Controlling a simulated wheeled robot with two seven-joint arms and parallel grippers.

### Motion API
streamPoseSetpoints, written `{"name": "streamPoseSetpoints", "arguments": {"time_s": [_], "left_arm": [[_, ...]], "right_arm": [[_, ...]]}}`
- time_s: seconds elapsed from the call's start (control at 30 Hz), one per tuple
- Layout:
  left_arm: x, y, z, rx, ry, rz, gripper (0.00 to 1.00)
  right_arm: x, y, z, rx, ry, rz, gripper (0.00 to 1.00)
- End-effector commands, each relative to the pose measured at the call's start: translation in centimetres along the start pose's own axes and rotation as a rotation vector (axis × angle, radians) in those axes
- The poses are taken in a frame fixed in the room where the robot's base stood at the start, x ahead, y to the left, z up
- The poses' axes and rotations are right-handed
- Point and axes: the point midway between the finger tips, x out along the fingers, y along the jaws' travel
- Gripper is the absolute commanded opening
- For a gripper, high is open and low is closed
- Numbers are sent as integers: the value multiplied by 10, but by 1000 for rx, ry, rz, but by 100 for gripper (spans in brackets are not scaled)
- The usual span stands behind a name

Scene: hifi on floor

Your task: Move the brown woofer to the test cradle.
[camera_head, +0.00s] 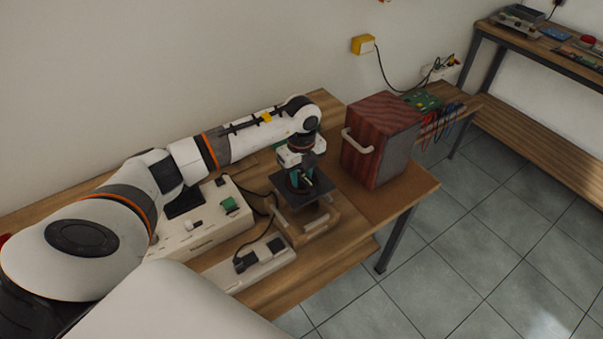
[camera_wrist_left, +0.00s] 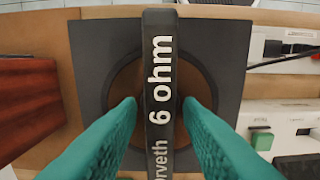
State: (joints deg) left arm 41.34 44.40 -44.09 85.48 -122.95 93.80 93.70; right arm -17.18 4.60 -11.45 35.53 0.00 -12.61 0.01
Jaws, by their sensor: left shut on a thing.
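My left gripper (camera_head: 301,180) points down with teal fingers. In the left wrist view the gripper (camera_wrist_left: 160,105) is shut on a black bar lettered "6 ohm" across the woofer. The woofer (camera_head: 318,187) is a dark square plate; in the left wrist view its plate (camera_wrist_left: 225,50) shows a brown round part under the bar. A light wooden cradle (camera_head: 316,227) with pale grip bars is under and in front of the woofer on the bench. I cannot tell whether the woofer touches it. My right gripper is out of view.
A red-brown wooden cabinet (camera_head: 396,128) with a pale handle stands right of the woofer. A beige instrument (camera_head: 215,225) and a power strip (camera_head: 252,268) lie to the left. A green board (camera_head: 424,101) and cables are behind. Another bench (camera_head: 535,45) stands back right.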

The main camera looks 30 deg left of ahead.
Motion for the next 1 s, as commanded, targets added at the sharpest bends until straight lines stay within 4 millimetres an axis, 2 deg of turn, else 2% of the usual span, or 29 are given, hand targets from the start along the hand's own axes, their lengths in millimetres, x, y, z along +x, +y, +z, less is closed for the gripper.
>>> {"name": "streamPoseSetpoints", "arguments": {"time_s": [0.3, 0.33, 0.47, 0.77, 0.87, 1.0], "left_arm": [[-2, 1, -1, -1, 1, 5, 0], [-2, 1, -1, 0, 1, 5, 38], [-2, 0, -1, 0, 1, 4, 58], [0, -1, 0, 0, 0, -2, 58], [-8, 0, -1, 0, 2, 1, 58], [-31, 0, -1, 1, 3, 5, 58]], "right_arm": [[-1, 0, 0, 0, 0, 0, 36], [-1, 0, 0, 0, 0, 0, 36], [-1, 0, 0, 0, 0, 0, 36], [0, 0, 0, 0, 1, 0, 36], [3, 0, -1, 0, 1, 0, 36], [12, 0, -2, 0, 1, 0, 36]]}}
